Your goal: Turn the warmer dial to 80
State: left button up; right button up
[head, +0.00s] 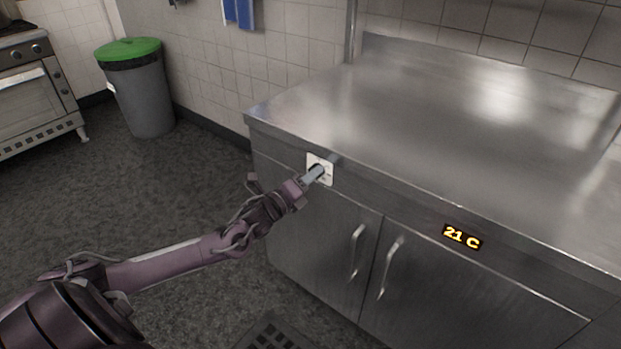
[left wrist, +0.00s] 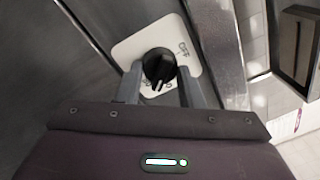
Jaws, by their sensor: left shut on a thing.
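The warmer dial (left wrist: 159,66) is a black round knob on a white plate (left wrist: 127,48) with dark markings, one reading OFF. The plate is on the front panel of the steel warmer cabinet (head: 420,110), near its left end in the head view. My left gripper (head: 317,172) is at the dial. In the left wrist view the gripper's two fingers (left wrist: 160,90) are on either side of the knob, shut on it. Part of the plate's markings is hidden by the gripper. My right gripper is out of view.
Two cabinet doors with handles (head: 356,252) are below the panel. The steel top is bare. A grey bin with a green lid (head: 140,95) and an oven (head: 30,95) stand at the back left. The floor between is clear.

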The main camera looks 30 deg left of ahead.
pick_arm(q)
jog(key=shift+f+m, duration=0.1)
jog(key=shift+m, duration=1.1)
jog(key=o, duration=1)
jog(key=s+a, duration=0.1)
jog(key=s, duration=0.6)
jog(key=shift+s+f, duration=0.15)
jog(key=shift+s, duration=0.25)
jog(key=shift+a, duration=0.1)
